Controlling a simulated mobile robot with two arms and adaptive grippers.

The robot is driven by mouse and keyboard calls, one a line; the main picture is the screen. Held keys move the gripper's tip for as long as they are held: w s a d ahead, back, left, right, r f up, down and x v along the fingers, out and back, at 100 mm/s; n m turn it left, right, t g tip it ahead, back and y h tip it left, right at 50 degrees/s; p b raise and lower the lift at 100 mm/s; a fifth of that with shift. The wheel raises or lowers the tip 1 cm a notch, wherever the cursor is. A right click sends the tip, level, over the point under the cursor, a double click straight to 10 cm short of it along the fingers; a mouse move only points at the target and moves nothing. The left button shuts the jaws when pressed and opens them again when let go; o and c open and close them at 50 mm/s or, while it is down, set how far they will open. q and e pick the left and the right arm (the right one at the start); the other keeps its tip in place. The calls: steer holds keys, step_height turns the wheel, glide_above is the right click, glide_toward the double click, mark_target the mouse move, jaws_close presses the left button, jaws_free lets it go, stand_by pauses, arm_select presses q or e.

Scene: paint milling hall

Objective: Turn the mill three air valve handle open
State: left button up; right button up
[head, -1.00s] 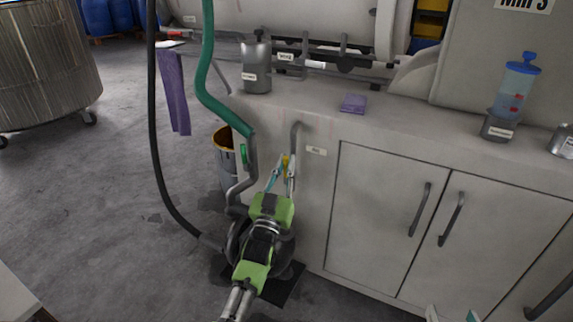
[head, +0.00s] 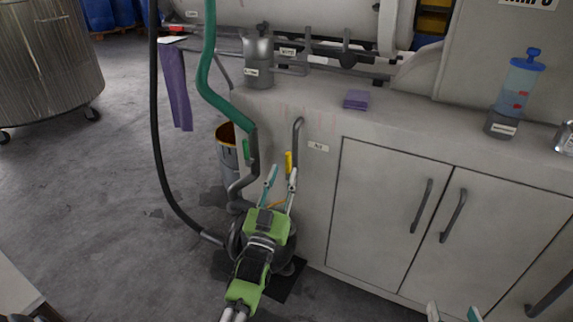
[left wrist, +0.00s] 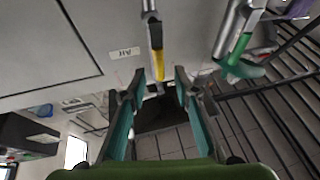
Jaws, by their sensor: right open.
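The yellow air valve handle (head: 289,162) hangs upright at the lower end of a grey pipe on the cabinet's front, beside the "Air" label (head: 318,147). My left gripper (head: 282,174) is open just below and in front of it. In the left wrist view the yellow handle (left wrist: 159,65) points down toward the gap between the open teal fingers (left wrist: 160,76). It is not gripped; I cannot tell whether a finger touches it. My right gripper (head: 453,312) is open and empty at the bottom edge, well to the right.
A green handle (head: 246,150) on a thicker pipe and a green hose (head: 207,75) are close on the left. A bucket (head: 226,148) stands behind them. Cabinet doors (head: 385,210) lie right. Open floor is at left.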

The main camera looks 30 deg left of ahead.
arm_select(q)
steer(key=v, duration=0.6)
steer(key=shift+s, duration=0.3)
steer(key=shift+f, duration=0.2)
steer(key=shift+d, duration=0.1)
